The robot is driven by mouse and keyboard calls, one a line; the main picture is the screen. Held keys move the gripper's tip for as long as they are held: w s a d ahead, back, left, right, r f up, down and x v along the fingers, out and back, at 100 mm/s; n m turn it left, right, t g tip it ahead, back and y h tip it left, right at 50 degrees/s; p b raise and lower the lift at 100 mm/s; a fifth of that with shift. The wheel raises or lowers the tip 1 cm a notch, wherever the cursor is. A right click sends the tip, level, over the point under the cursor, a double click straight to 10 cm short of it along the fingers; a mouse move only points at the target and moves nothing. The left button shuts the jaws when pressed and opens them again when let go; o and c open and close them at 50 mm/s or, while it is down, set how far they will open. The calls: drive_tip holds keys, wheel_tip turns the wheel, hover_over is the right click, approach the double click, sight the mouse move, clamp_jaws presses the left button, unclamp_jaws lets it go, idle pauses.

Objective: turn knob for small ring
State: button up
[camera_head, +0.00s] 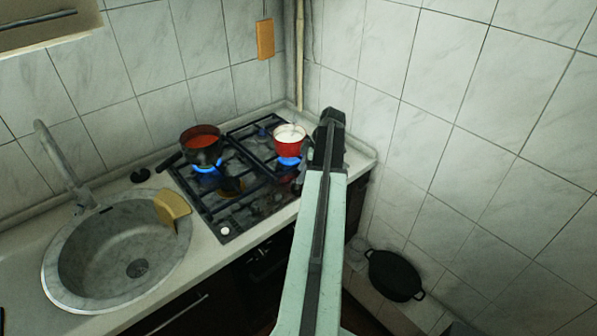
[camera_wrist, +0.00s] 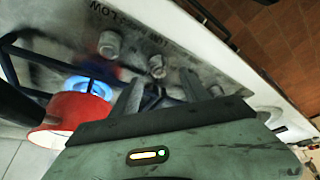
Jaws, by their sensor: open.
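The gas hob (camera_head: 215,206) shows in the head view, with blue flames under a dark pot with red contents (camera_head: 203,160) and under a red pot with white contents (camera_head: 290,149). In the wrist view, a grey knob (camera_wrist: 157,66) lies just beyond and between the fingertips of my open gripper (camera_wrist: 162,78); I cannot tell if they touch it. Which knob serves the small ring is unclear. My gripper (camera_head: 331,122) is over the hob's right side in the head view.
The red pot (camera_wrist: 78,107) with its flame is close left of my gripper in the wrist view.

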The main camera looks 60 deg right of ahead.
drive_tip(key=p+v, duration=0.1)
drive_tip(key=v, duration=0.1)
drive_tip(key=shift+s+d+r, duration=0.1)
drive_tip(key=shift+s+r, duration=0.05)
drive_tip(key=shift+r, duration=0.25)
drive_tip(key=w+f+b, duration=0.1)
drive_tip(key=f+b, duration=0.1)
drive_tip(key=w+f+n+b, duration=0.1)
drive_tip(key=f+b, duration=0.1)
drive_tip(key=a+f+n+b, duration=0.1)
drive_tip(key=f+b, duration=0.2)
drive_tip(key=shift+w+f+y, duration=0.1)
drive_tip(key=shift+w+y, duration=0.2)
drive_tip(key=shift+w, duration=0.1)
drive_tip(key=shift+a, duration=0.1)
drive_tip(key=shift+c, duration=0.3)
